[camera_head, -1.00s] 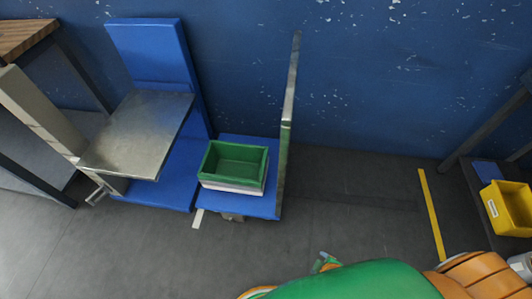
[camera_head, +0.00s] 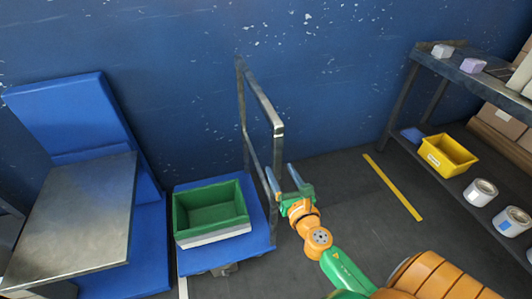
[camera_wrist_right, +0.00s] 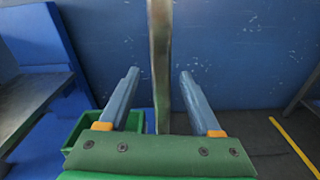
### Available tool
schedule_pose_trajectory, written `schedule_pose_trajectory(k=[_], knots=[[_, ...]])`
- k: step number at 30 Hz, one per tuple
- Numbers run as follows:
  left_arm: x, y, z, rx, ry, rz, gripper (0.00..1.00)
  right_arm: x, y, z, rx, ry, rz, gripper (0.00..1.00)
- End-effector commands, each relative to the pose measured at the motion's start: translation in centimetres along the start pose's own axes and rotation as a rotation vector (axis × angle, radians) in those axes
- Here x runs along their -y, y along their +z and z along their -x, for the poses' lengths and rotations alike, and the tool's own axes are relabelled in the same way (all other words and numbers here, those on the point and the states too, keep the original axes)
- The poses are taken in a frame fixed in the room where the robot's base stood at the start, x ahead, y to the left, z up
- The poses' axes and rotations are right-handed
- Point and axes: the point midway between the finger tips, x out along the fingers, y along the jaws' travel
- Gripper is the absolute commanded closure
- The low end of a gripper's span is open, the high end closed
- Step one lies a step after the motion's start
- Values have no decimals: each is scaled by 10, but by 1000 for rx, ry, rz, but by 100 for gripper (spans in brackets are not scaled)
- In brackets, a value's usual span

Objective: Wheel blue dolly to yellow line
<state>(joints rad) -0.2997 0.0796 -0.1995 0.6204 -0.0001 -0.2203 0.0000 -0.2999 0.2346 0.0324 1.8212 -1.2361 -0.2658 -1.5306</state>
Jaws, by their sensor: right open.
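The blue dolly (camera_head: 262,222) stands on the dark floor near the blue wall, with a grey metal push handle (camera_head: 262,98) upright at its right end. A green bin (camera_head: 211,210) on a white layer sits on its deck. The yellow line (camera_head: 392,187) lies on the floor to the right, apart from the dolly. My right gripper (camera_head: 283,181) is open beside the handle. In the right wrist view its fingers (camera_wrist_right: 158,100) point forward with the handle post (camera_wrist_right: 160,60) showing between them; contact is not visible. My left gripper is in no view.
A blue stand with a metal platform (camera_head: 80,215) is close on the dolly's left. A shelf (camera_head: 455,72) on the right holds a yellow bin (camera_head: 447,153), white rolls (camera_head: 481,191) and boxes. The floor between dolly and line is clear.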

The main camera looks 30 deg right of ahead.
Motion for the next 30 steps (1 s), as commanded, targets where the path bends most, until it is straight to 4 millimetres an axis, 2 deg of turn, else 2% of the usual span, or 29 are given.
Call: schedule_pose_trajectory(k=[4,8,15,19,29,30], knots=[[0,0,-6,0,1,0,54,-2,16,-1,58,7,98,35],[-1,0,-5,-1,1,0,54,-3,24,-6,77,7,130,35],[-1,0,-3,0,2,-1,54,-3,27,-49,77,6,127,35],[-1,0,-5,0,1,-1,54,-3,27,-65,75,6,126,35],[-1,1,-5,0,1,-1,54,-4,27,-72,73,7,125,35],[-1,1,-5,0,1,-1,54,-4,27,-72,73,7,125,46]])
